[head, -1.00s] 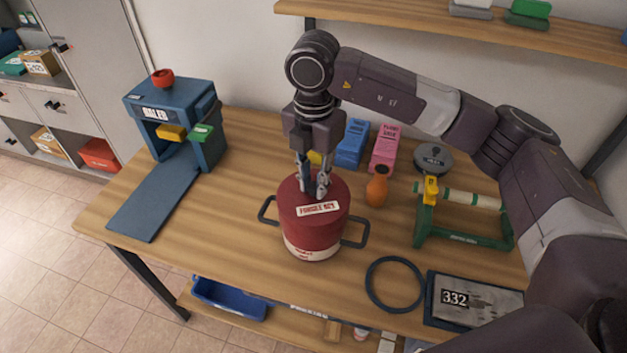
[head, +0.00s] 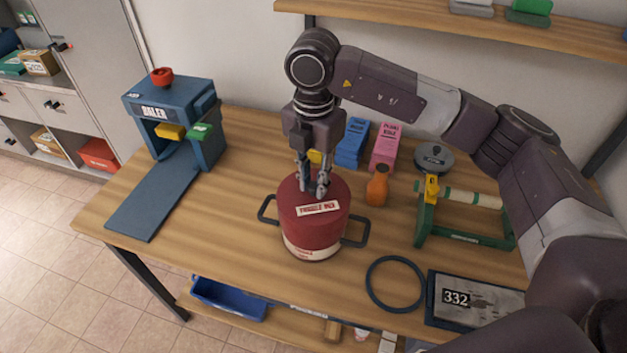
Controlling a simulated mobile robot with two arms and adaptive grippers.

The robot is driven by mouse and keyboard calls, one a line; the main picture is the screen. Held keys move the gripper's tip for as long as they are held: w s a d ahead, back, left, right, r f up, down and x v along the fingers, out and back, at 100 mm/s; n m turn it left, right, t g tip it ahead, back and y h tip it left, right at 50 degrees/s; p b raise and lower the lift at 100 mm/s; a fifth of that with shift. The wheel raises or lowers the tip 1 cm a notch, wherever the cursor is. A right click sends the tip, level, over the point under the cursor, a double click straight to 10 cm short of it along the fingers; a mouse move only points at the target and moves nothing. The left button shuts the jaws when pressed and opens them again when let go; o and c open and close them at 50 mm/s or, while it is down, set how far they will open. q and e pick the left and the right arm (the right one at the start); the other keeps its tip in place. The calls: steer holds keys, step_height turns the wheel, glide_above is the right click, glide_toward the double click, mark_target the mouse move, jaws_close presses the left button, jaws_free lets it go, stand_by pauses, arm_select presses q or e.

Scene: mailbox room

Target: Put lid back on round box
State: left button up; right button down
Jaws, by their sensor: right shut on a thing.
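The round box (head: 312,249) stands upright on the wooden table, with a cream lower band and dark handles at its sides. Its dark red lid (head: 311,222) sits over it, with a white label on its side. My right gripper (head: 314,190) points straight down at the middle of the lid's top and is shut on the lid. The fingers hide the part of the lid that they grip. I cannot tell whether the lid is fully seated. My left gripper is not in view.
A blue baler (head: 155,110) stands at the left. An orange bottle (head: 377,188), blue (head: 352,146) and pink boxes (head: 386,150), and a green roll stand (head: 462,238) are behind and right. A dark ring (head: 369,287) and a 332 panel (head: 475,302) lie at front right.

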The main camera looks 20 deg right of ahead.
stand_by(0.4)
steer(key=c, duration=1.7)
jaws_free()
steer(key=shift+o, duration=0.2)
steer(key=o, duration=0.5)
steer(key=shift+r, duration=0.1)
steer(key=shift+r+p, duration=1.9)
steer(key=shift+r, duration=1.5)
